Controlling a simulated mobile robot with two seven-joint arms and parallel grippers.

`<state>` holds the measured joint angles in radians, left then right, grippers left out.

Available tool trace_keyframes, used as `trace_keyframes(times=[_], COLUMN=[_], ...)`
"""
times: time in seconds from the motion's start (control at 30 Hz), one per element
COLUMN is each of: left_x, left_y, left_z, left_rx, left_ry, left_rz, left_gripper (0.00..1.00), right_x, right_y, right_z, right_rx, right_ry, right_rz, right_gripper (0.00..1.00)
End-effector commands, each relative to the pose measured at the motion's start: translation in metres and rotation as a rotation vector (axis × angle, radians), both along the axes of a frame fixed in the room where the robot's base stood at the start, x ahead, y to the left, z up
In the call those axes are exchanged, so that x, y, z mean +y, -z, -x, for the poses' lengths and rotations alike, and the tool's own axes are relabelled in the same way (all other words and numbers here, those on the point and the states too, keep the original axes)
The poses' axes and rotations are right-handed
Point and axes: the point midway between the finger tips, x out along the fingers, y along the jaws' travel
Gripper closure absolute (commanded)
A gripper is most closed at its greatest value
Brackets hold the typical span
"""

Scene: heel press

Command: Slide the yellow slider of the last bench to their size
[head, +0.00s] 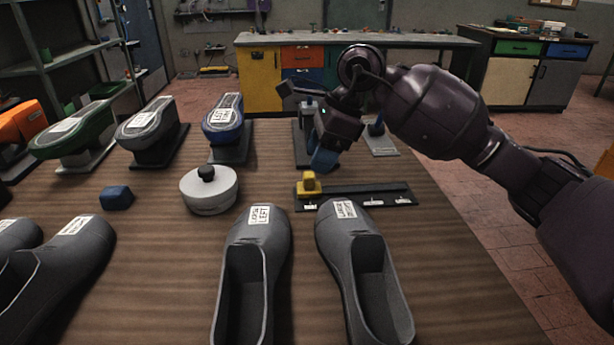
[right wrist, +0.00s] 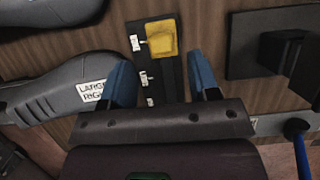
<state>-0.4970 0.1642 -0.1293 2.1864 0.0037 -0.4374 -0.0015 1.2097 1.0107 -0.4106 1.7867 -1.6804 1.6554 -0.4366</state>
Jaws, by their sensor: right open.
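The yellow slider (head: 309,184) sits at the left end of a dark track (head: 362,192) with several white labels along its near edge. In the right wrist view the slider (right wrist: 162,39) shows at the far end of the track, ahead of my fingers. My right gripper (head: 323,158) is open and empty, with blue fingertips, just above and behind the slider. In the wrist view its two fingers (right wrist: 165,88) are spread on either side of the track, apart from the slider. The label text is too small to read. My left gripper is not in view.
Grey shoes (head: 255,240) and (head: 362,250) labelled left and right stand in front of the track. A round white device (head: 208,189) and a blue block (head: 116,197) are to the left. Several shoe forms on stands (head: 222,121) line the back.

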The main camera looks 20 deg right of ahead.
Motion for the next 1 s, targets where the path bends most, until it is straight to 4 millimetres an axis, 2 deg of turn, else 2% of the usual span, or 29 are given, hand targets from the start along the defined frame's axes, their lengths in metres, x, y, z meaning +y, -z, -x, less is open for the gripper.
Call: trace_keyframes(times=[0.03, 0.1, 0.3, 0.77, 1.0], left_x=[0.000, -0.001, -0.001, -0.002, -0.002], left_y=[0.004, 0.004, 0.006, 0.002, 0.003], left_z=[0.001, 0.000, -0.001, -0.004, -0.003], left_rx=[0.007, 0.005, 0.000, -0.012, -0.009], left_ry=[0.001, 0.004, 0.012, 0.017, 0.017], left_rz=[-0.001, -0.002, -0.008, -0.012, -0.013], left_gripper=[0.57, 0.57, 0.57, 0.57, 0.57], right_x=[0.004, 0.008, 0.016, 0.020, 0.019], right_y=[0.014, 0.024, 0.044, 0.050, 0.050], right_z=[-0.001, -0.003, -0.005, -0.006, -0.006], right_rx=[0.008, 0.008, 0.004, -0.001, 0.000], right_ry=[-0.001, -0.001, -0.001, 0.000, 0.000], right_rz=[0.000, 0.000, 0.000, 0.001, 0.001], right_gripper=[0.45, 0.45, 0.45, 0.45, 0.81])
